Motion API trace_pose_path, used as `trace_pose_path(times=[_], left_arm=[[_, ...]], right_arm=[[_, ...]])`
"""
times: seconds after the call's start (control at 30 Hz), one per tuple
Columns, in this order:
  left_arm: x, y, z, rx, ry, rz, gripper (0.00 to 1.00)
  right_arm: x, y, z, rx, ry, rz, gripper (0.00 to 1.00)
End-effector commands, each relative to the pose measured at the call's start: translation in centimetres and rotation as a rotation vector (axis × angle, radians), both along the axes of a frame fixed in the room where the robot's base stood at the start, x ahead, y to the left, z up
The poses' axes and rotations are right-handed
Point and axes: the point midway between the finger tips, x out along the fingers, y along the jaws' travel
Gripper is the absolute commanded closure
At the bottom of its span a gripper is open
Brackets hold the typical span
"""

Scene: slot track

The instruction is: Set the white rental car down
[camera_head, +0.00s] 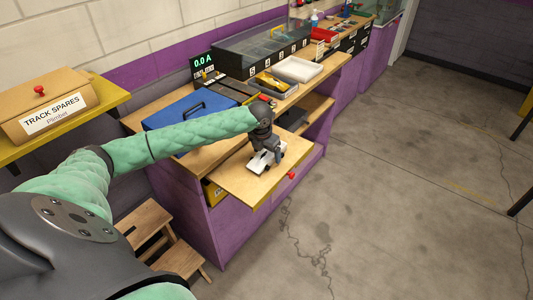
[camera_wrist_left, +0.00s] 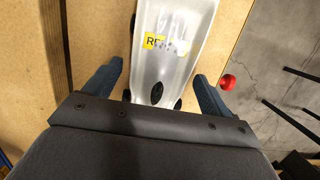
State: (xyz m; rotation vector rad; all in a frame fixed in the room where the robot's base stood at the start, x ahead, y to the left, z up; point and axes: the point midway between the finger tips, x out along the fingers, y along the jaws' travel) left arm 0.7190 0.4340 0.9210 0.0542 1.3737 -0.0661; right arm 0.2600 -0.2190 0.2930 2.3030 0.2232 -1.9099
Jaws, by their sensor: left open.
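The white rental car (camera_wrist_left: 180,40) has a yellow label, partly readable as "RE...". It rests on a pull-out wooden board (camera_head: 232,185) that juts from the purple bench, and shows in the head view (camera_head: 259,168) beneath my gripper. My left gripper (camera_wrist_left: 162,95) is open, its two dark fingers apart on either side of the car's near end, with gaps between fingers and car. In the head view my left gripper (camera_head: 268,156) points down over the car and hides part of it. My right gripper is not in view.
A red knob (camera_head: 291,175) sits at the board's front edge. A blue case (camera_head: 190,110) and trays, including a white one (camera_head: 297,69), are on the bench behind. A wooden step stool (camera_head: 150,225) stands below left. Open floor lies to the right.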

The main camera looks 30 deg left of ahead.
Motion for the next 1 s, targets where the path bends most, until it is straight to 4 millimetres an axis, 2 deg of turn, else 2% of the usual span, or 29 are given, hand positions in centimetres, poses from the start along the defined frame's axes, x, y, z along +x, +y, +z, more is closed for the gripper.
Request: trace_pose_path(times=[0.03, 0.13, 0.4, 0.6, 0.8, 1.0], left_arm=[[0.0, 0.1, 0.4, 0.001, -0.003, 0.0, 0.17], [-0.3, 0.2, 1.8, 0.003, -0.004, 0.0, 0.17], [-1.3, 0.2, 7.0, 0.002, -0.004, 0.0, 0.17], [-1.9, 0.2, 9.9, 0.001, -0.003, -0.001, 0.17], [-2.2, 0.2, 11.3, 0.001, -0.001, 0.001, 0.17], [-2.2, 0.2, 11.5, 0.001, 0.0, 0.001, 0.17]], right_arm=[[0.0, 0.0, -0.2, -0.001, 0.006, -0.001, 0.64], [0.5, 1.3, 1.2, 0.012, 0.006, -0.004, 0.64], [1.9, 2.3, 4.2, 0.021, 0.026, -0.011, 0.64], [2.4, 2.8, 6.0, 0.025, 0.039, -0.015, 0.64], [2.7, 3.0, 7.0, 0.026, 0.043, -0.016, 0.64], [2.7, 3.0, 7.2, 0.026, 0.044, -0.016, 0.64]])
